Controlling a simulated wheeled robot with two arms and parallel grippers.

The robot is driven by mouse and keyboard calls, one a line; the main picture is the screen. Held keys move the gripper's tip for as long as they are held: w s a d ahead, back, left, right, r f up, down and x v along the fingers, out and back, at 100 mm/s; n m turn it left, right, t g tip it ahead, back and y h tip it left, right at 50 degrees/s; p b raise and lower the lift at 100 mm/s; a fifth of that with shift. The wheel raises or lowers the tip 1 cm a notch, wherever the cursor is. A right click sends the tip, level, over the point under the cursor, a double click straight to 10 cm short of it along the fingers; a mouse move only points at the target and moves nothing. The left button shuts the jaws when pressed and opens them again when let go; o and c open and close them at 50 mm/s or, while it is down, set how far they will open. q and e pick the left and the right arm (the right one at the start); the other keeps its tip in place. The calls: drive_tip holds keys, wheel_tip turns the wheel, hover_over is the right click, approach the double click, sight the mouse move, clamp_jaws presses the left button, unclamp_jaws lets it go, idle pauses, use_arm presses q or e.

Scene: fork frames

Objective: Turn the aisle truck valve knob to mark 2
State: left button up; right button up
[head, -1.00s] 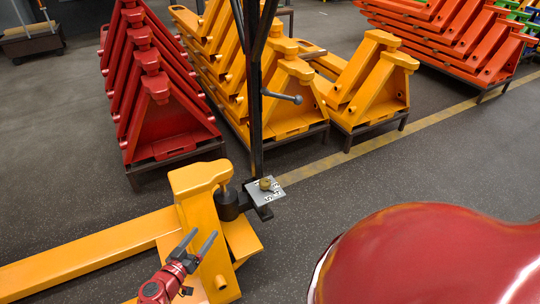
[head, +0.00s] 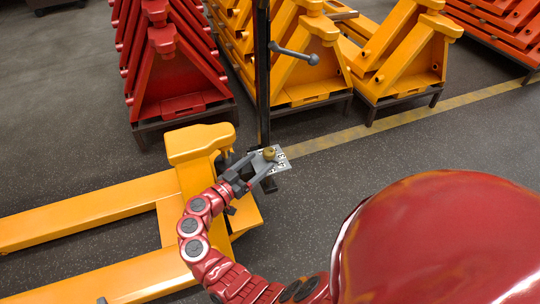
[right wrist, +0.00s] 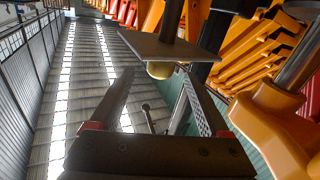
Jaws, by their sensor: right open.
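The valve knob (head: 269,153) is a small brass-coloured knob on a pale marked plate (head: 283,157), beside the yellow truck's upright end. The plate's marks are too small to read. My right gripper (head: 260,162) is open, its two grey fingers reaching toward the knob over the plate's near side. In the right wrist view the knob (right wrist: 160,70) shows under the tilted plate (right wrist: 170,48), between the lines of the open fingers (right wrist: 157,80) and near their tips. I cannot tell whether they touch it. My left gripper is not in view.
The yellow pallet truck (head: 190,150) lies under my right arm, its forks running left. A dark post (head: 262,80) with a grey lever (head: 296,52) rises just behind the plate. Red (head: 180,75) and yellow (head: 310,60) stacks stand behind. Floor to the right is clear.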

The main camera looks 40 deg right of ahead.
sight(265, 157)
drive_tip(key=b+x, duration=0.1)
drive_tip(key=x, duration=0.5)
drive_tip(key=shift+w, duration=0.1)
clamp_jaws()
